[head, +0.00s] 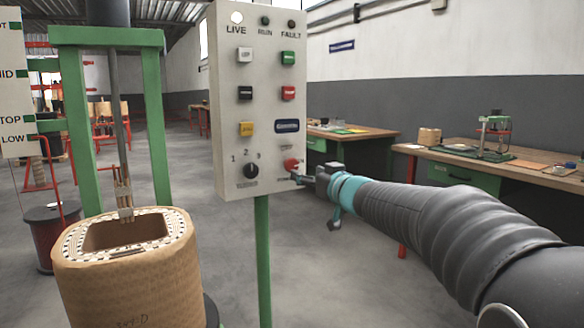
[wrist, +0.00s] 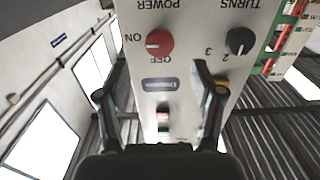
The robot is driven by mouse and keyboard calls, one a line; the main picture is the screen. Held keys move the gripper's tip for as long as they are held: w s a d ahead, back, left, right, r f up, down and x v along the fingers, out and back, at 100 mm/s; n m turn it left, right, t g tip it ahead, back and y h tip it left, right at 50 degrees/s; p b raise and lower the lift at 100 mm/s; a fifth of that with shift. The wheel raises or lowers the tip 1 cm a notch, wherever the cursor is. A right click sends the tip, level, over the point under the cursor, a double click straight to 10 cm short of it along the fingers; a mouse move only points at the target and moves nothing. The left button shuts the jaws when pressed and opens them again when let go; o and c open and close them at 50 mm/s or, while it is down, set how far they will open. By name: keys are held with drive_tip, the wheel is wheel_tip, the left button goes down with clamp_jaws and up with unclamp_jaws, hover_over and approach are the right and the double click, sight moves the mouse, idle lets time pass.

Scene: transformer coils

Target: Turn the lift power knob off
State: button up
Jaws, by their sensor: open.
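The lift power knob (head: 291,164) is the red knob at the lower right of the grey control panel (head: 226,110). In the wrist view, which shows the panel upside down, the red knob (wrist: 159,43) has a pale mark on its left side, towards the word ON. The word OFF is printed below it in that picture. My gripper (head: 308,178) is close to the panel at the knob. In the wrist view my gripper (wrist: 159,76) has its fingers apart, with the knob beyond the gap between them. No contact with the knob shows.
A black turns knob (head: 251,171) sits left of the red knob on the panel. Several push buttons are above, and the LIVE lamp (head: 237,18) is white. A tan coil (head: 125,275) stands at the left. A workbench (head: 500,165) is at the right.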

sight(293, 167)
drive_tip(key=x, duration=0.9)
drive_tip(key=shift+w+a, duration=0.1)
drive_tip(key=c, duration=1.1)
